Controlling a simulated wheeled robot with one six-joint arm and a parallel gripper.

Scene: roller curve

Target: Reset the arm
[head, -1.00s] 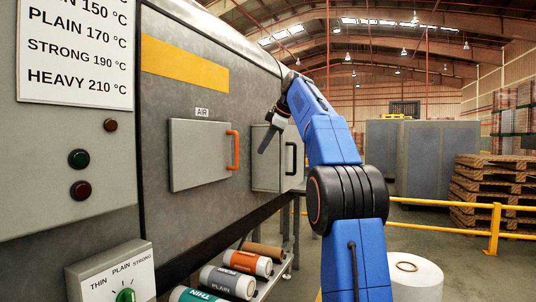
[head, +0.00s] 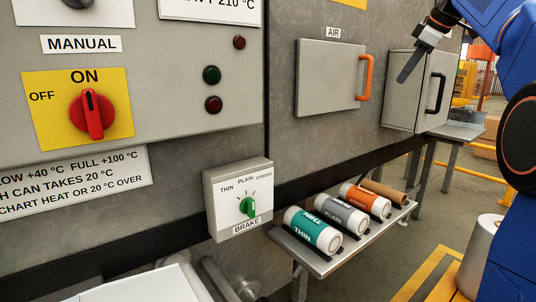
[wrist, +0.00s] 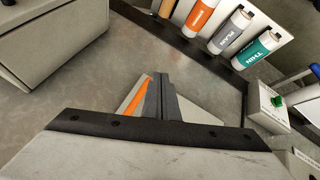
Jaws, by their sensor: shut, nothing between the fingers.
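My blue arm reaches in from the right of the head view. My gripper (head: 408,68) is shut and empty, its dark fingers pointing down and left. In the head view it appears in front of the machine's face, between the AIR door (head: 326,75) with its orange handle (head: 366,78) and a grey box (head: 403,92) with a black handle. In the wrist view my gripper (wrist: 160,95) shows as dark fingers held together, partly covering the AIR door and its orange handle (wrist: 134,95). I see no contact with the machine.
A shelf (head: 318,262) holds a teal THIN roll (head: 312,233), a grey PLAIN roll (head: 346,214), an orange roll (head: 366,199) and a brown tube. The brake dial box (head: 238,200) and red ON/OFF switch (head: 92,115) are left. A white roll (head: 480,258) stands lower right.

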